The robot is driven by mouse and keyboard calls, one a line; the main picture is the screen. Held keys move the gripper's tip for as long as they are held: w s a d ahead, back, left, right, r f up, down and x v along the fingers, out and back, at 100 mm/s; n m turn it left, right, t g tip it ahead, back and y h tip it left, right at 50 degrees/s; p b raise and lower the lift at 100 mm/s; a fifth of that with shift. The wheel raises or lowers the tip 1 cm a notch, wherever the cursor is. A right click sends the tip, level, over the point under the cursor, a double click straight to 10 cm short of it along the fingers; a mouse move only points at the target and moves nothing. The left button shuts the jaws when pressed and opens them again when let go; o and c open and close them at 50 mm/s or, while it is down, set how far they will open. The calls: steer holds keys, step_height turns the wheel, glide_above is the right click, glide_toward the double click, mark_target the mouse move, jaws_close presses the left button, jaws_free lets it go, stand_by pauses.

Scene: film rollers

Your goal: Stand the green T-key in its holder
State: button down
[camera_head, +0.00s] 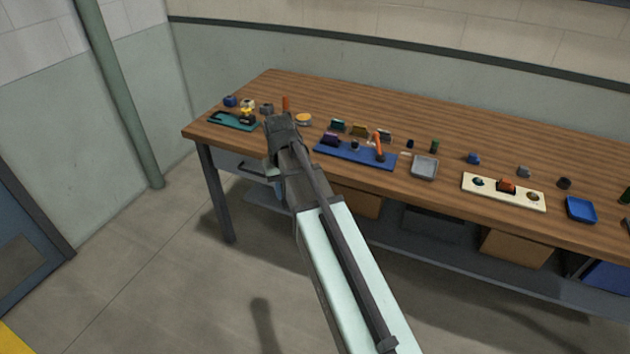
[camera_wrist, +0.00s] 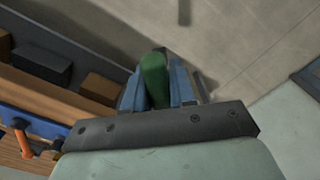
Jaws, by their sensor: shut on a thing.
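In the wrist view, my gripper (camera_wrist: 156,92) is shut on a green rounded piece (camera_wrist: 153,73), which looks like the green T-key. Only its upper part shows between the two blue-grey fingers; a T shape cannot be made out. In the head view my gripper (camera_head: 281,128) is at the bench's front left, with its fingers and the green piece hidden by my arm. I cannot tell for sure which object is the holder. A blue board (camera_head: 330,153) with an orange-handled upright piece (camera_head: 379,147) lies right of my gripper; it also shows at the left in the wrist view.
A teal tray (camera_head: 222,121) with small parts is left of my gripper. An orange post (camera_head: 285,102) stands behind it. Right of the blue board are a grey tray (camera_head: 424,168), a cream board (camera_head: 482,193) and a blue tray (camera_head: 580,209). The floor (camera_head: 170,285) before the bench is clear.

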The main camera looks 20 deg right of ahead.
steer(key=w+d+r+m, duration=0.15)
steer(key=w+d, duration=0.35)
steer(key=d, duration=0.7)
steer(key=d+r+m, duration=0.2)
steer(key=d+m, duration=0.5)
steer(key=d, duration=3.2)
steer(key=s+d+r+m, duration=0.15)
steer(key=s+d, duration=0.45)
steer(key=d, duration=0.6)
steer(key=s+d+r+m, duration=0.15)
steer(key=s+d, duration=0.45)
steer(key=d, duration=0.6)
steer(key=s+d+m, duration=0.3)
steer(key=s+d, duration=1.5)
steer(key=d, duration=0.1)
steer(key=shift+w+a+f, duration=0.1)
steer(key=shift+w+f, duration=0.05)
steer(key=shift+f, duration=3.75)
steer(key=shift+f, duration=0.1)
